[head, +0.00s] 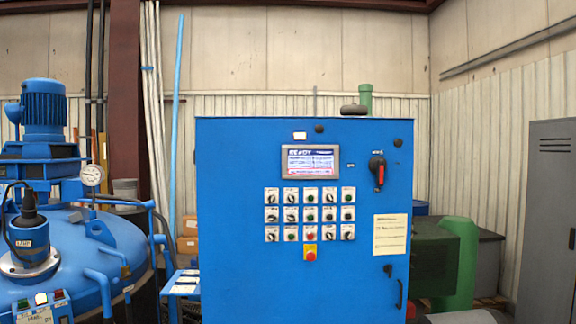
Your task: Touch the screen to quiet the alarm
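The screen (310,161) is a small lit panel with a grey frame, set in the upper front of a blue control cabinet (235,215). It shows a white and blue display with some red text, too small to read. The screen is unobstructed. My gripper is not in view, so where it is relative to the screen cannot be told.
Below the screen are rows of knobs and buttons (310,214) and a red emergency stop on yellow (310,252). A red-and-black rotary switch (377,170) is at right.

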